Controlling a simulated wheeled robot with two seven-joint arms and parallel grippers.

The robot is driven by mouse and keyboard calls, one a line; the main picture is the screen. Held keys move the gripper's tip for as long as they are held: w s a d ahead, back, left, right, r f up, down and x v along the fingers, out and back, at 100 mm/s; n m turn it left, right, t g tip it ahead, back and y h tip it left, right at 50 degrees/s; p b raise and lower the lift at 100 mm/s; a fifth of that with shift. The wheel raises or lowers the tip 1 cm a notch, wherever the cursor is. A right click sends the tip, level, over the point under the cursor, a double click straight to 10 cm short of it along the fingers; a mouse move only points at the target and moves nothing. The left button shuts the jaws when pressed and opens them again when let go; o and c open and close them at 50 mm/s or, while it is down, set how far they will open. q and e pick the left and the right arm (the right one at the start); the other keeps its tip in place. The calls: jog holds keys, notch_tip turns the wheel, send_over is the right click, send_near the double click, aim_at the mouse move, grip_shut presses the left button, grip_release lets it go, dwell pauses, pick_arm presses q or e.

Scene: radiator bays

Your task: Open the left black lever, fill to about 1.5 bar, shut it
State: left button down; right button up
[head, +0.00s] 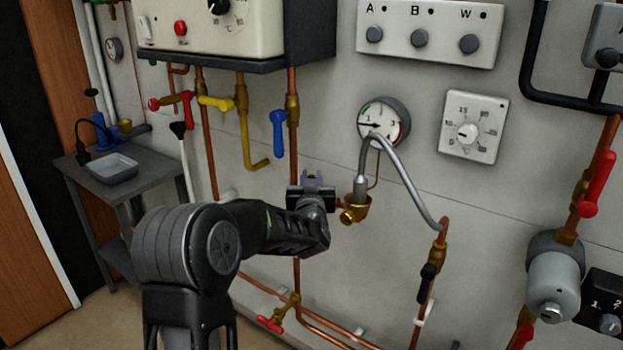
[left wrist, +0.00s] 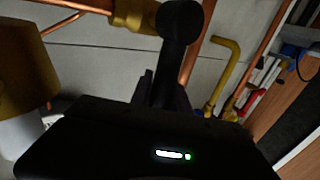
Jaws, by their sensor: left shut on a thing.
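My left gripper (head: 313,180) is at the left end of the filling loop, beside the brass valve and cup (head: 355,208). In the left wrist view, a black lever (left wrist: 181,22) with a rounded end runs down between the dark fingers (left wrist: 163,88), which are shut on it. In the head view the gripper hides this lever. The grey hose (head: 405,180) arcs to the right-hand valve, which has another black lever (head: 429,278) on its pipe. The round pressure gauge (head: 378,122) above has its needle pointing left; the exact reading is too small to tell. My right gripper is not in view.
Copper pipes (head: 293,140) run down the wall close to the gripper. A blue lever (head: 278,132) and yellow lever (head: 215,103) hang under the boiler. A red-handled valve (head: 270,323) is low down. A grey side table (head: 80,165) stands at left.

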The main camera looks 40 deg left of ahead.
pick_arm(q)
jog(key=shift+a, duration=0.15)
jog(key=a+f+n+g+h, duration=0.1)
jog(key=n, duration=0.1)
jog(key=a+f+n+h, duration=0.1)
jog(key=a+n, duration=0.1)
jog(key=a+n+g+h, duration=0.1)
jog(key=h, duration=0.1)
jog(key=shift+a+f+n+g+p, duration=0.15)
jog(key=shift+f+n+g+p, duration=0.15)
jog(key=shift+f+n+p, duration=0.1)
jog(key=shift+a+f+n+g+h, duration=0.3)
jog(key=shift+a+f+n+h, duration=0.15)
jog(key=shift+f+n+h, duration=0.3)
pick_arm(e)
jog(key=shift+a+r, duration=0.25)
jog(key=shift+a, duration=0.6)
pick_arm(q)
jog(key=shift+f, duration=0.1)
jog(key=c, duration=1.3)
grip_release()
jog(key=shift+o, duration=0.2)
